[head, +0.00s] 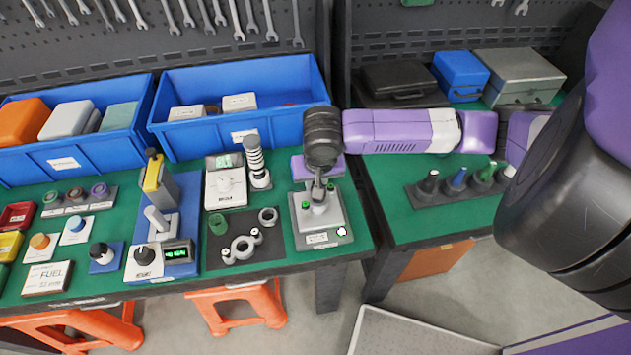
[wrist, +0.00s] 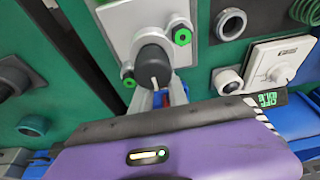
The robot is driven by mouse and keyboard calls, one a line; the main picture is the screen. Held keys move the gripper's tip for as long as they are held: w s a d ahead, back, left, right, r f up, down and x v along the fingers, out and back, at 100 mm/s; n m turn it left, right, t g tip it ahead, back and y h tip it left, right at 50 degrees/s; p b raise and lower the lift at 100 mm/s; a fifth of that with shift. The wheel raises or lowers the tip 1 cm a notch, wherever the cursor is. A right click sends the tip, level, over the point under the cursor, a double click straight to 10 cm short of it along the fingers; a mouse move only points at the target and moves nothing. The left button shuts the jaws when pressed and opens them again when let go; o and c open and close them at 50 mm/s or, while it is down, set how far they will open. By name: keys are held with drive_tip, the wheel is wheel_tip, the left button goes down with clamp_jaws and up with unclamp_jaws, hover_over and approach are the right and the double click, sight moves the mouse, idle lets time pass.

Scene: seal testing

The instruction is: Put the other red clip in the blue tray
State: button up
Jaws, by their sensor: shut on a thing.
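My gripper (head: 318,180) is over a grey plate fixture (head: 333,226) on the green bench top. In the wrist view its fingers (wrist: 158,92) appear shut on a dark round knob (wrist: 155,65) with a white mark, which stands on the fixture between green nuts. A small red patch shows beside the fingers, too little to identify. Two blue trays stand at the back: one at left (head: 60,165) and one in the middle (head: 180,142). Part of a red thing (head: 288,104) shows inside the middle tray, mostly hidden by its wall. I cannot clearly make out a red clip elsewhere.
Left of the fixture are a dark mat (head: 240,262) with grey rings, a white switch panel (head: 226,184), a striped post (head: 257,160) and a yellow-handled stand (head: 155,175). A rack of coloured plugs (head: 455,190) stands on the right bench, past a gap. My arm reaches in from the right.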

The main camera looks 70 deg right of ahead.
drive_tip(key=shift+r, duration=0.1)
clamp_jaws()
drive_tip(key=shift+r+p, duration=1.5)
drive_tip(key=shift+r, duration=0.05)
